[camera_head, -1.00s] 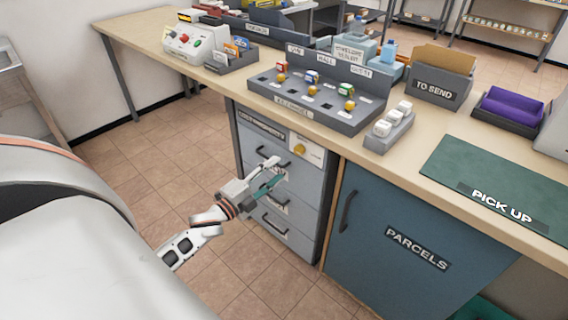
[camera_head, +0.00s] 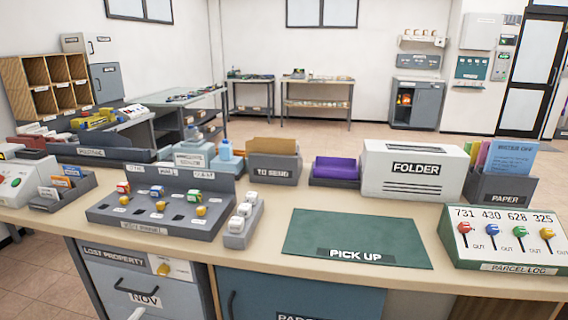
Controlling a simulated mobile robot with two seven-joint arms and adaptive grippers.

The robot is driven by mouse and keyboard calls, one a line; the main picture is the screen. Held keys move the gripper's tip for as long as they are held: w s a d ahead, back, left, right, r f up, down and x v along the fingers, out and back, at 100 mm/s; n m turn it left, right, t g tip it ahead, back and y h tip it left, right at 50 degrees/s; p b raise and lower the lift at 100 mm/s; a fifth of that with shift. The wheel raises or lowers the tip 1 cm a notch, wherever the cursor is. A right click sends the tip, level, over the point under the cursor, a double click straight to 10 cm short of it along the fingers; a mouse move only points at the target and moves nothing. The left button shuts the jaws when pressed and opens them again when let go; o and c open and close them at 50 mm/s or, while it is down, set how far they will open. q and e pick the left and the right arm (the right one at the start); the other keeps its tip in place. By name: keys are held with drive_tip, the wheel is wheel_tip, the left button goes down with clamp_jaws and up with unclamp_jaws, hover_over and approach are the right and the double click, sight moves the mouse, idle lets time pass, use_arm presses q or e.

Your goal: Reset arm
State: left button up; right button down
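My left gripper is almost wholly out of frame. Only a small white piece (camera_head: 137,314), which looks like part of it, shows at the bottom edge in front of the lost property drawers (camera_head: 125,270). Its fingers cannot be seen, so I cannot tell if it is open or shut. The top drawer face, labelled NOV, has a dark handle and looks closed. My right gripper is not in view.
The counter (camera_head: 240,262) holds a key panel (camera_head: 150,229), a green PICK UP mat (camera_head: 410,251), a white folder machine (camera_head: 450,170), a parcel log box (camera_head: 500,265) and a TO SEND tray (camera_head: 273,171). Below is the blue PARCELS cabinet (camera_head: 340,297). The mat is bare.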

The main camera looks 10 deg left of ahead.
use_arm(q)
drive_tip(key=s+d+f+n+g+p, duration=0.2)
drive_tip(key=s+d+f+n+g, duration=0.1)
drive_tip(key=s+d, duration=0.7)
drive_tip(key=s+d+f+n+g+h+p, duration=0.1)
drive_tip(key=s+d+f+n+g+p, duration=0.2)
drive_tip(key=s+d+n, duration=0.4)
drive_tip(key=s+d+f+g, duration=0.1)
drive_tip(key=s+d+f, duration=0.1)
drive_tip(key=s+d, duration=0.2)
drive_tip(key=shift+p, duration=0.35)
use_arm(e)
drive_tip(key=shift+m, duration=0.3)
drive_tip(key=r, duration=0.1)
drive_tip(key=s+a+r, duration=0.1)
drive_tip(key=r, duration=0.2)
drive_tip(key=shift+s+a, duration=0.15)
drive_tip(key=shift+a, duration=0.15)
